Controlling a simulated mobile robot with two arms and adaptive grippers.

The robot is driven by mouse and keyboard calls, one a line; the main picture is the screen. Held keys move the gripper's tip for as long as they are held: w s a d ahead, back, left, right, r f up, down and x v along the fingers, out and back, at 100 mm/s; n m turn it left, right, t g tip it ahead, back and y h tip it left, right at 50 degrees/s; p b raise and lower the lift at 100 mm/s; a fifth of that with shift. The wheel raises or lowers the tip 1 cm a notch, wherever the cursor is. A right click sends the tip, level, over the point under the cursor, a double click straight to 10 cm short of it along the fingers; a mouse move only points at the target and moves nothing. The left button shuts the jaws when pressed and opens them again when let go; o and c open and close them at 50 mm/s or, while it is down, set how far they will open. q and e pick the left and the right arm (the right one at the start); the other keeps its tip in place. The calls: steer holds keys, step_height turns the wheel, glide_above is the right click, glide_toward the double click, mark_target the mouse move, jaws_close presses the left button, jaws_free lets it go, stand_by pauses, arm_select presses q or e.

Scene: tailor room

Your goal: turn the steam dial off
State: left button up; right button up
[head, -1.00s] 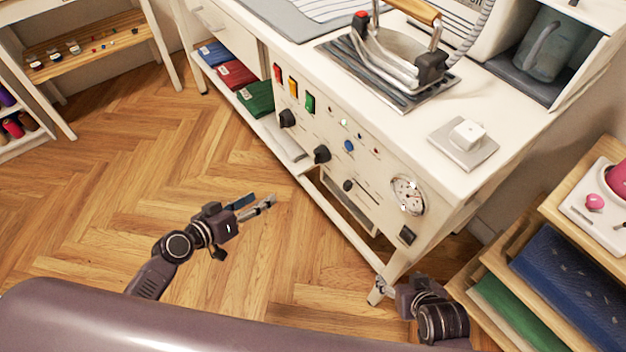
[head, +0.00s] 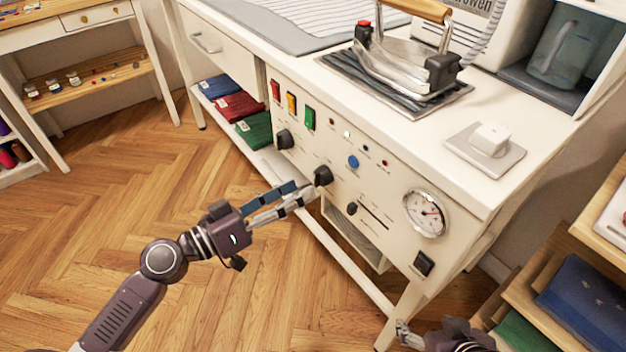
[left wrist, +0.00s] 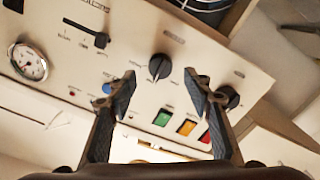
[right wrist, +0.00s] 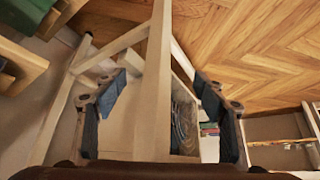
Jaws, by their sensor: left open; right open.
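The white ironing station's front panel (head: 385,235) carries two black dials. One dial (head: 322,176) is right of my left gripper's tips. The other dial (head: 284,139) is further left and up. Their labels are too small to read. My left gripper (head: 300,191) is open and empty. In the left wrist view the first dial (left wrist: 159,67) shows between and just beyond the two fingertips (left wrist: 160,80), apparently untouched. The other dial (left wrist: 230,96) is partly behind a finger. My right gripper (head: 404,335) is low by the station's front leg, open and empty in its wrist view (right wrist: 159,80).
The panel also has a round gauge (head: 425,214), a slider (head: 352,209), a blue button (head: 353,162) and colored switches (head: 292,104). An iron (head: 405,70) stands on top. Station legs and rails (right wrist: 155,90) lie before my right gripper. Wooden shelves (head: 545,300) stand at right.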

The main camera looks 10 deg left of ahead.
mark_target(315, 182)
arm_select(q)
steer(key=p+x, duration=0.1)
steer(key=x, duration=0.3)
steer(key=shift+r, duration=0.1)
steer(key=shift+w+d, duration=0.4)
steer(key=shift+w, duration=0.05)
arm_select(e)
steer(key=s+d+f+g, duration=0.1)
steer(key=s+d+g, duration=0.1)
steer(key=s, duration=0.5)
steer(key=shift+f+g+h, duration=0.4)
steer(key=shift+g, duration=0.2)
arm_select(q)
steer(key=shift+c, duration=0.7)
steer(key=c, duration=1)
